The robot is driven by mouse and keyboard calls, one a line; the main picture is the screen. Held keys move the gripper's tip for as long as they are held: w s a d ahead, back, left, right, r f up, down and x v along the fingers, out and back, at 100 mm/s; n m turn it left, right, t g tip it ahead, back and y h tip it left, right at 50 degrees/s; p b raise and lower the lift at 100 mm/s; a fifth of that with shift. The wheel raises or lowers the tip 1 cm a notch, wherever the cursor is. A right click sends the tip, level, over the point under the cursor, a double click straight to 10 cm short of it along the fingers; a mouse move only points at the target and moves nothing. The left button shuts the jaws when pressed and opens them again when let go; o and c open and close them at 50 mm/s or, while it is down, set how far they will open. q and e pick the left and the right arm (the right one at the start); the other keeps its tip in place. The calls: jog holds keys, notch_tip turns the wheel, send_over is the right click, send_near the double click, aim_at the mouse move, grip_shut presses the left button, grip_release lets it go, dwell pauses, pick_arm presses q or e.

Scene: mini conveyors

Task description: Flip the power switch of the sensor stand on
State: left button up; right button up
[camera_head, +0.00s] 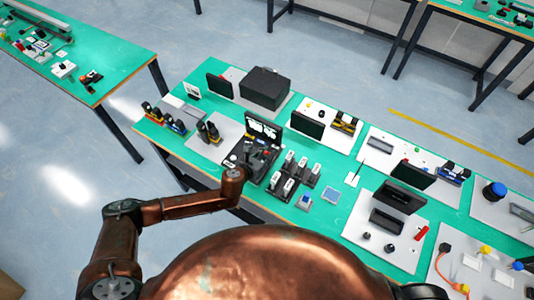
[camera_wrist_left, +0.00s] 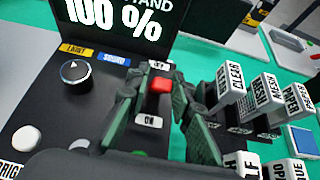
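The sensor stand (camera_head: 268,128) is a black console with an upright screen, at the near edge of the green table. In the left wrist view its screen (camera_wrist_left: 115,20) reads "STAND" and "100 %". Its red power switch (camera_wrist_left: 160,85) sits between an upper label, partly hidden, and a lower "ON" label (camera_wrist_left: 150,121). My left gripper (camera_head: 256,155) is over the stand's panel. In the left wrist view its two dark green fingers (camera_wrist_left: 160,90) are apart, one on each side of the switch, with gaps visible. I cannot tell whether either touches it. My right gripper is not in view.
A black knob (camera_wrist_left: 75,75) is left of the switch, with a white button (camera_wrist_left: 26,138) below it. Several labelled sample blocks (camera_wrist_left: 230,85) stand close on the right. A black box (camera_head: 265,87) stands behind. Green table surface (camera_head: 335,178) is free to the right.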

pick_arm(q)
jog(key=shift+o, duration=1.1)
jog(key=shift+s+a, duration=0.1)
jog(key=v, duration=1.2)
jog(key=shift+f, duration=0.1)
